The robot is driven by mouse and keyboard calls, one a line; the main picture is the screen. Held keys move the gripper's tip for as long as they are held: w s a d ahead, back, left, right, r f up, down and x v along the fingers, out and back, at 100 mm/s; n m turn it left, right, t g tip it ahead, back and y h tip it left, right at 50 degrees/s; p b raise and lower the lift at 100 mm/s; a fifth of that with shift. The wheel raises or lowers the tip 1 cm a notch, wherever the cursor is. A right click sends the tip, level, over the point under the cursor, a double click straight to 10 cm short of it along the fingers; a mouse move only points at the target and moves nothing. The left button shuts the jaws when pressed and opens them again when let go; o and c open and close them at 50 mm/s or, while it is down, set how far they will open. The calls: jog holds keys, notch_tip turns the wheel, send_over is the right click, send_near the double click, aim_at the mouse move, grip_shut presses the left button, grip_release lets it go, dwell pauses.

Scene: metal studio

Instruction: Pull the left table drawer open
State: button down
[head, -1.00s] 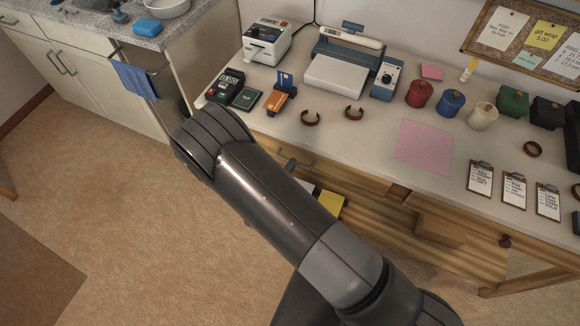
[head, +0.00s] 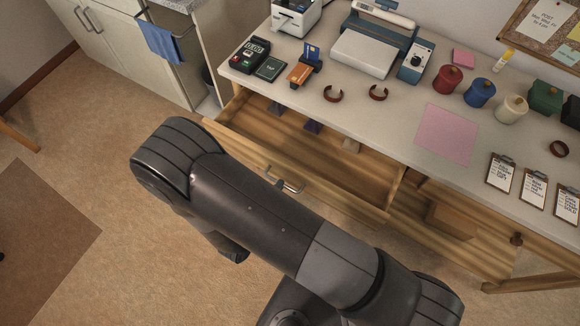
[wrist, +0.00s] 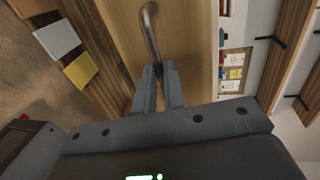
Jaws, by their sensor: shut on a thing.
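The left table drawer (head: 345,194) stands pulled well out from under the white tabletop in the head view, and its inside shows. Its metal bar handle (head: 292,187) is on the middle of the wooden front. In the wrist view the handle (wrist: 150,32) runs up the wooden drawer front (wrist: 190,40). My gripper (wrist: 159,72) is shut on the near end of the handle. In the head view my arm hides most of the gripper; only the fingertips (head: 281,183) show at the handle.
Small dark and light items (head: 312,126) lie inside the drawer. A card reader (head: 250,54), bracelets and canisters stand on the tabletop (head: 400,140). A second drawer with a round knob (head: 516,239) is at the right. The floor (head: 90,150) at the left is clear.

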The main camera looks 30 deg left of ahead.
jog(key=f+v, duration=0.2)
jog(key=v, duration=0.9)
jog(key=shift+s+f, duration=0.2)
jog(key=shift+s, duration=0.3)
jog(key=c, duration=1.5)
grip_release()
jog(key=v, duration=1)
jog(key=shift+s, duration=0.4)
jog(key=shift+r, duration=0.1)
